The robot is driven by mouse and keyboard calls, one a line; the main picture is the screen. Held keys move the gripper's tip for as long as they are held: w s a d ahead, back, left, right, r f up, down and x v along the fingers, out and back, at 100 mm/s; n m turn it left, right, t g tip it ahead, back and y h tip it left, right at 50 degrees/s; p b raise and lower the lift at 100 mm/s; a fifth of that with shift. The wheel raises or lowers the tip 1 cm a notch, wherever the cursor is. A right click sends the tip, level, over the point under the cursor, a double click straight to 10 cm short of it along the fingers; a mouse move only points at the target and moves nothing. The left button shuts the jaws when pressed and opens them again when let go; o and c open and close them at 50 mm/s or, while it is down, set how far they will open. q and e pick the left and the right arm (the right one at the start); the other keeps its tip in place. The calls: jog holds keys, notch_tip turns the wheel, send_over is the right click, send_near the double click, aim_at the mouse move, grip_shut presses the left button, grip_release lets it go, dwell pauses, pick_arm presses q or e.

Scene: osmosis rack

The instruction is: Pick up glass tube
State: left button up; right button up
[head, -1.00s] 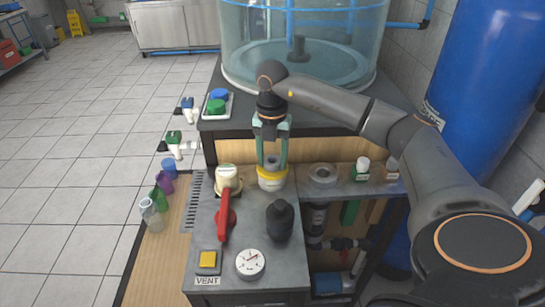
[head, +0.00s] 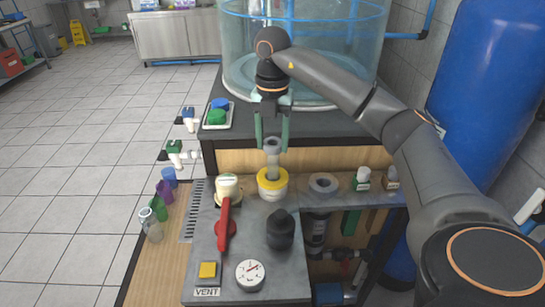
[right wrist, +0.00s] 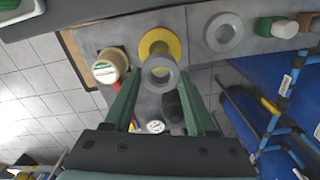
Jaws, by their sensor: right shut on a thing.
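The tube (head: 272,158) is grey and upright, with a wider ring-shaped top. Its lower part is inside the yellow-ringed white holder (head: 272,190) on the grey panel. My right gripper (head: 271,144) points down from above and is shut on the tube near its top. In the right wrist view, the tube's round open end (right wrist: 160,74) lies between the green fingers, with the yellow ring (right wrist: 159,36) just beyond it. The tube's bottom end is hidden in the holder. My left gripper is out of view.
A red lever (head: 224,224), a black knob (head: 281,230), a gauge (head: 250,274) and a white-capped fitting (head: 228,187) stand near the holder. A grey ring (head: 323,184) and small bottles (head: 361,178) are to the right. A large clear tank (head: 302,60) stands behind.

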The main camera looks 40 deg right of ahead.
notch_tip(320, 180, up, 20)
jog(key=p, duration=0.4)
jog(key=shift+f, duration=0.15)
dwell(0.6)
